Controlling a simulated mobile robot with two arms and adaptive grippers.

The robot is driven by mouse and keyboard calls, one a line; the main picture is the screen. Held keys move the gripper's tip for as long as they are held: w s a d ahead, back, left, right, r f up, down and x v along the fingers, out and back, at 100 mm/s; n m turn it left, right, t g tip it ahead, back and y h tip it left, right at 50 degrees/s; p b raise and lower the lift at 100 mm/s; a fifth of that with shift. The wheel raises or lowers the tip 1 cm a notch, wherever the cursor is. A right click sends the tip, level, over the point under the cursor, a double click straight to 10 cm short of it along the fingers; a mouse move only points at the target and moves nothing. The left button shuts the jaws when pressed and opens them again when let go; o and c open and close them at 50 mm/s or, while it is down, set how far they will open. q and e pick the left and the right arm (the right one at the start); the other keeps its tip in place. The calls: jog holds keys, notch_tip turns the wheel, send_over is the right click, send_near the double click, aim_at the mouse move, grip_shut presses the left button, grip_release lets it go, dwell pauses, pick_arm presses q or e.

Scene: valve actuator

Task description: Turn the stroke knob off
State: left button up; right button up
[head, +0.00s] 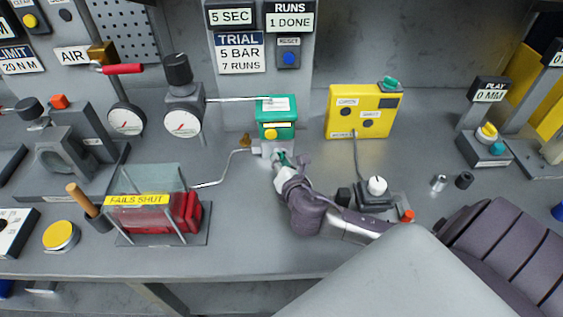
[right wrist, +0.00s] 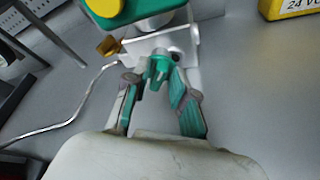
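A small green knob (right wrist: 157,72) sits on a pale metal block (right wrist: 160,47) below a green box (head: 276,117) with a yellow button. No legible label names it as the stroke knob. My right gripper (right wrist: 155,82) is open, with one finger on each side of this knob. Gaps show beside the knob; I cannot tell whether either finger touches it. In the head view my right gripper (head: 281,163) reaches up to the block and partly hides the knob. My left gripper is in neither view.
A yellow box (head: 364,112) stands at the right, its cable running down to a base with a white knob (head: 377,186). A metal tube (head: 228,167) bends left of my gripper. A red actuator (head: 150,215) in a clear guard stands at left. Bench front centre is clear.

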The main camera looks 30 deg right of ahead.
grip_shut()
jog(key=shift+f, duration=0.1)
jog(key=m+b, duration=0.1)
jog(key=m+t+b, duration=0.1)
jog(key=m+b, duration=0.1)
jog(key=shift+s+d+f+t+y, duration=0.2)
jog(key=shift+f+t+y, duration=0.1)
jog(key=shift+f+y, duration=0.1)
jog(key=shift+d+m+t+y+b, duration=0.1)
jog(key=shift+m+t+y+b, duration=0.4)
jog(key=shift+m+b, duration=0.85)
jog(key=shift+r, duration=0.1)
jog(key=shift+o, duration=2.1)
grip_release()
jog(key=shift+w, duration=0.1)
